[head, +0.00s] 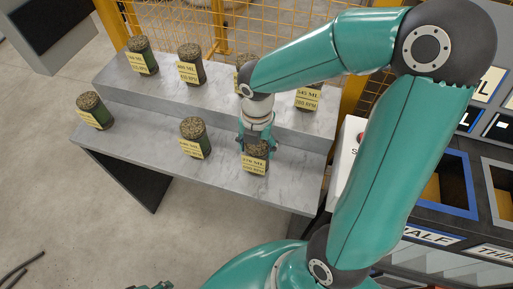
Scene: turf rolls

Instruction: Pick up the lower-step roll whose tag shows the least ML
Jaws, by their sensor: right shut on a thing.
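Three dark turf rolls with yellow tags are at the lower step (225,166). The left roll (93,108) has a tag too small to read. The middle roll (194,136) has a tag I cannot read surely. The right roll (257,165) has a tag that looks like 270 ML. My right gripper (257,142) comes from above and is shut on this right roll, which is upright. I cannot tell whether its base touches the step. A teal piece at the bottom edge seems to be part of my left gripper (152,286); its fingers are not clear.
The upper step (220,92) bears several more tagged rolls, including one at the left (142,56) and one at the right (308,97). A yellow mesh fence (250,28) stands behind. Bins with blue and grey frames (458,185) stand at the right, with HALF on one label.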

